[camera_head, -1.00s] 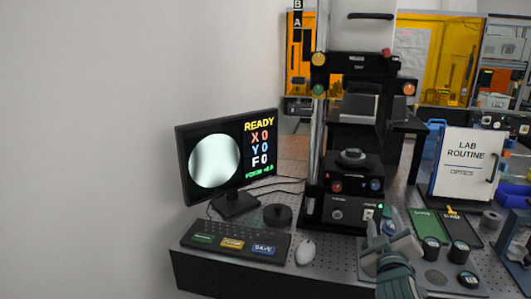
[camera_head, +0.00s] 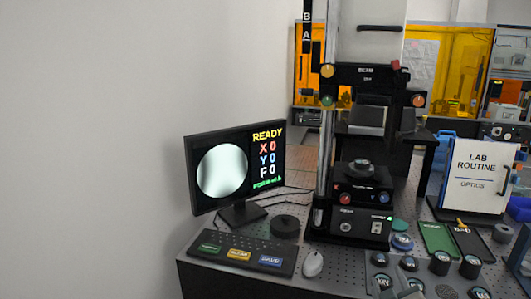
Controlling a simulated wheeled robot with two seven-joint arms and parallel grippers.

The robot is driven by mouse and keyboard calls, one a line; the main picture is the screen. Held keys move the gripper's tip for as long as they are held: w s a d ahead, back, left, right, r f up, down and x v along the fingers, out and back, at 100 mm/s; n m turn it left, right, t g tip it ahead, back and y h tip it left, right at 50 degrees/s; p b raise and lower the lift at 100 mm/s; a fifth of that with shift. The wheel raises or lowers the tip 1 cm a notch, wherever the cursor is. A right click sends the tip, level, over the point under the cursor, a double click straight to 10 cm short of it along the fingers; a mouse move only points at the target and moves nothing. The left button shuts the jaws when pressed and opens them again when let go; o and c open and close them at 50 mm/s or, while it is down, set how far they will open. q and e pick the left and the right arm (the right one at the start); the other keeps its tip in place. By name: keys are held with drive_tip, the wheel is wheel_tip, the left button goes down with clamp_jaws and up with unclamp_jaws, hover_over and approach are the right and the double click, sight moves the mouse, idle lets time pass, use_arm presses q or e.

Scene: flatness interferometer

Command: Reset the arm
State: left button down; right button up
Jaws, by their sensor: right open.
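The flatness interferometer (camera_head: 348,222) stands on the perforated bench, with a dark round part (camera_head: 361,168) on its stage. Its monitor (camera_head: 237,170) reads READY, with X, Y and F at 0, beside a bright round image with soft grey shading. My left gripper is not in view.
A keypad (camera_head: 240,254), a mouse (camera_head: 313,264) and a black puck (camera_head: 285,227) lie before the monitor. Several dark round pieces and a green tray (camera_head: 437,238) crowd the right side. A LAB ROUTINE board (camera_head: 480,175) stands behind them. A wall bounds the left.

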drive_tip(key=s+a+f+m+g+y, duration=0.1)
drive_tip(key=s+a+f+g, duration=0.15)
drive_tip(key=s+f, duration=0.55)
drive_tip(key=s+a+f+g+y, duration=0.1)
drive_tip(key=s+f+g, duration=0.2)
drive_tip(key=s+f, duration=0.5)
drive_tip(key=s+a+f+m+g+y, duration=0.1)
drive_tip(key=s+a+f+g, duration=0.15)
drive_tip(key=s, duration=0.45)
drive_tip(key=s+a+f+g, duration=0.1)
drive_tip(key=s+f, duration=0.2)
drive_tip(key=s, duration=0.5)
drive_tip(key=s+a+f+m+g+y, duration=0.1)
drive_tip(key=s+a+f+g, duration=0.15)
drive_tip(key=s, duration=0.45)
wheel_tip(320, 180, down, 30)
drive_tip(key=s+d, duration=0.1)
drive_tip(key=s+d+f+g, duration=0.2)
drive_tip(key=s+d+f, duration=0.1)
drive_tip(key=s+f, duration=1.2)
drive_tip(key=s, duration=0.3)
drive_tip(key=shift+f+n, duration=0.4)
